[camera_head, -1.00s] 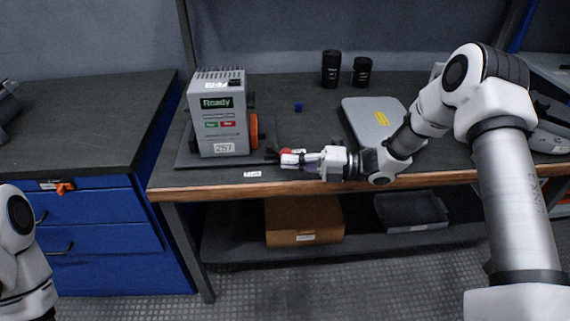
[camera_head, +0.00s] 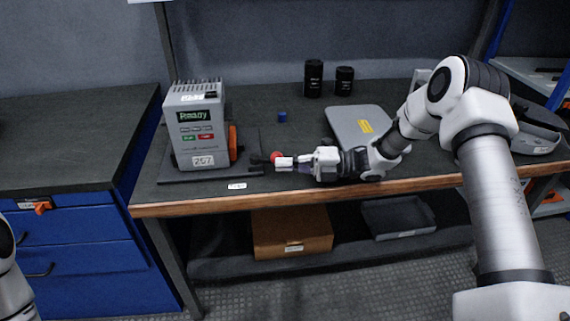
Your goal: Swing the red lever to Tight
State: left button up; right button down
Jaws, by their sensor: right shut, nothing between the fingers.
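The grey machine (camera_head: 198,128) with a green display and a "257" label stands on a dark base plate (camera_head: 185,178) at the left of the bench. An orange part (camera_head: 233,143) sits on its right side. The red lever knob (camera_head: 275,156) is at the end of a dark arm low at the machine's right. My right gripper (camera_head: 283,163) is shut, with its fingertips right at the red knob; I cannot tell whether they touch it. The Tight marking cannot be read. My left gripper is out of the picture; only part of my left arm shows at the lower left.
A grey flat case (camera_head: 361,127) with a yellow label lies behind my right forearm. Two black cylinders (camera_head: 313,78) stand at the back, and a small blue cube (camera_head: 282,116) lies mid-bench. A wooden edge (camera_head: 310,193) runs along the front, with a brown box (camera_head: 291,233) below.

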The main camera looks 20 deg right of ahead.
jog(key=shift+w+d+r, duration=0.35)
jog(key=shift+w, duration=0.05)
notch_tip(320, 180, up, 9)
jog(key=shift+s+a+r, duration=0.15)
jog(key=shift+s+a, duration=0.15)
jog(key=shift+s, duration=0.05)
jog(key=shift+s, duration=0.1)
dwell(0.3)
